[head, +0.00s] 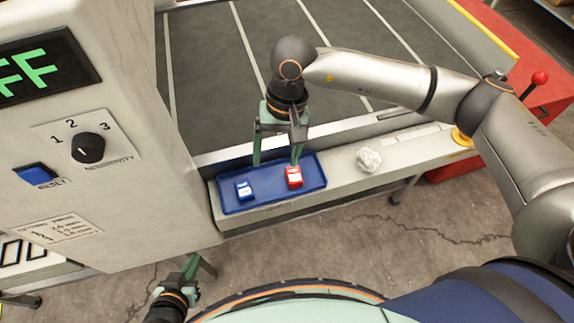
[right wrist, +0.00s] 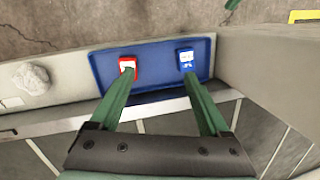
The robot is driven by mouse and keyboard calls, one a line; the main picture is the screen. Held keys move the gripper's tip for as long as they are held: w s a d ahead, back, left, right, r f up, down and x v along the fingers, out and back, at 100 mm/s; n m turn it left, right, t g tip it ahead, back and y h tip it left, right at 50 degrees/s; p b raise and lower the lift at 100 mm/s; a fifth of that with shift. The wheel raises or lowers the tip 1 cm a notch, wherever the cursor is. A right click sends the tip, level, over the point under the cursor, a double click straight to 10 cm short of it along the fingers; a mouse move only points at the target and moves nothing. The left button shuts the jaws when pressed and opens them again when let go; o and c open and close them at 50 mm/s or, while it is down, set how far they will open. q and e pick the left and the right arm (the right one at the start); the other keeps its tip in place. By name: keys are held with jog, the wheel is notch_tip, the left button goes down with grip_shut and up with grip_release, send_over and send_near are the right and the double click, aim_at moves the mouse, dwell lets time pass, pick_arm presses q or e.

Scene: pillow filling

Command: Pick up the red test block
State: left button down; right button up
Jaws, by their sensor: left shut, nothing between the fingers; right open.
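The red test block (head: 294,177), with a white label, sits on the right side of a shallow blue tray (head: 270,206). A blue block (head: 243,190) sits on the tray's left side. My right gripper (head: 276,163) is open and empty over the tray. In the right wrist view, one fingertip overlaps the edge of the red block (right wrist: 128,66) and the other points at the blue block (right wrist: 187,60); the red block is not between the fingers. I cannot tell if that fingertip touches it. My left gripper (head: 198,270) is shut and empty, low at the front.
The tray lies on a light ledge beside a dark conveyor belt (head: 210,70). A crumpled white lump (head: 368,159) lies on the ledge right of the tray. A control cabinet (head: 130,150) stands at the left. A red box with a red-knobbed lever (head: 538,78) is at the right.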

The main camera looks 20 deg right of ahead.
jog(key=w+d+r+n+t+h, duration=0.1)
jog(key=w+d+h, duration=0.1)
jog(key=w+d, duration=0.15)
send_over(294, 172)
jog(key=f, duration=0.6)
jog(key=shift+w+a, duration=0.25)
jog(key=shift+w, duration=0.1)
jog(key=shift+s+d+f+p, duration=0.1)
jog(key=shift+s+f+p, duration=0.05)
jog(key=shift+f, duration=0.85)
jog(key=shift+s+d+f+p, duration=0.1)
jog(key=shift+f+p, duration=0.1)
jog(key=shift+f, duration=0.85)
jog(key=shift+s+f+p, duration=0.15)
jog(key=shift+f, duration=0.85)
jog(key=shift+c, duration=0.2)
grip_shut()
